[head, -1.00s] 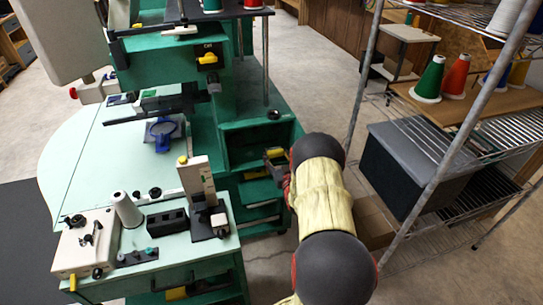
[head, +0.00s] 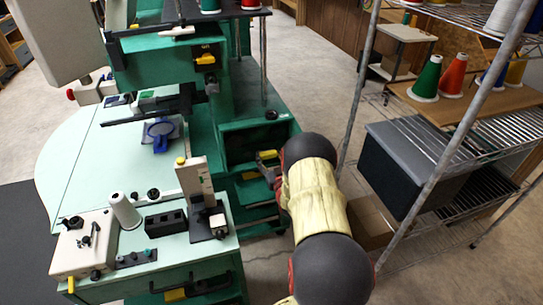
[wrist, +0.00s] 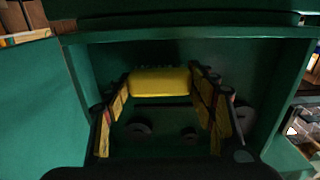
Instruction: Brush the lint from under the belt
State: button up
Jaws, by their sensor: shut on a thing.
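My gripper (head: 268,165) reaches into an open compartment in the green machine (head: 240,128), and my forearm partly hides it in the head view. In the wrist view its two yellow-padded fingers (wrist: 165,98) stand on either side of a yellow block (wrist: 160,82) and hold it between their tips. Two dark round parts (wrist: 137,128), perhaps pulleys, show between the fingers inside the compartment. I cannot make out the belt or any lint in the dim interior.
Green walls (wrist: 85,90) close in around the gripper. A wire shelf (head: 465,140) with thread cones (head: 427,77) and a dark bin (head: 405,160) stands close to the right of my arm. A pale worktable (head: 85,165) lies left. Floor shows between machine and shelf.

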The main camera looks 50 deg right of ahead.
aim_at(242, 154)
jog(key=shift+w+a, duration=0.5)
jog(key=shift+a, duration=0.25)
jog(key=shift+w+a, duration=0.5)
jog(key=shift+a, duration=0.2)
jog(key=shift+w+a, duration=0.45)
jog(key=shift+a, duration=0.3)
jog(key=shift+w+a, duration=0.4)
jog(key=shift+a, duration=0.3)
jog(key=shift+w+a+r, duration=0.1)
jog(key=shift+w+a, duration=0.4)
jog(key=shift+a, duration=0.2)
jog(key=shift+w+a, duration=0.5)
jog(key=shift+a, duration=0.15)
jog(key=p+v, duration=0.1)
jog(key=v, duration=0.5)
jog(key=shift+s+a, duration=0.1)
jog(key=shift+v, duration=1.4)
